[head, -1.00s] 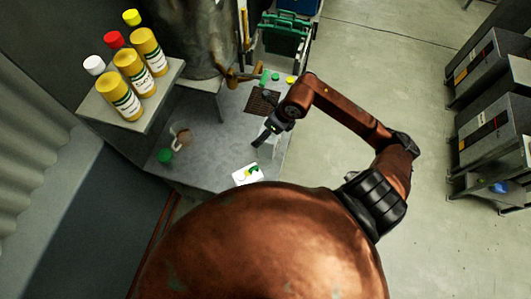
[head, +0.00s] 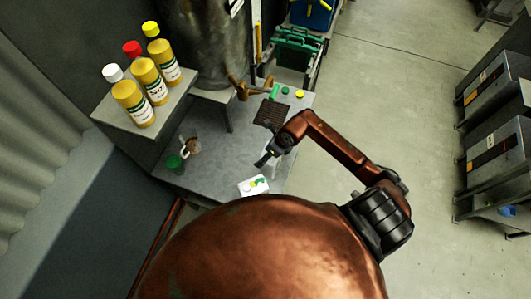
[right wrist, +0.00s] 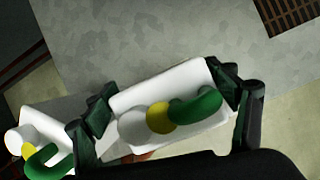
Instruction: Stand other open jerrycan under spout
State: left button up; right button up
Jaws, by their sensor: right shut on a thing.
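In the right wrist view a white jerrycan (right wrist: 180,88) with a green handle and a yellow round part on top sits between the fingers of my right gripper (right wrist: 165,105), which is shut on it. In the head view my right gripper (head: 264,159) is over the bench; the arm largely hides the held can. A second white jerrycan (head: 247,188) with green and yellow on top stands at the bench's front edge, and shows at the lower left in the right wrist view (right wrist: 68,128). A brass spout (head: 240,89) is at the press, beyond a dark grate (head: 271,113). My left gripper is not in view.
The grey bench (head: 225,160) is bare in its middle. A green cup (head: 174,162) and a brownish item (head: 191,146) are at its left. Green and yellow caps (head: 299,94) lie at the far right corner. Yellow bottles (head: 155,85) stand on a side shelf (head: 118,116).

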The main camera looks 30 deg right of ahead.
jog(key=shift+f, duration=0.1)
jog(key=o, duration=1.6)
jog(key=v, duration=1.2)
jog(key=shift+a, duration=0.15)
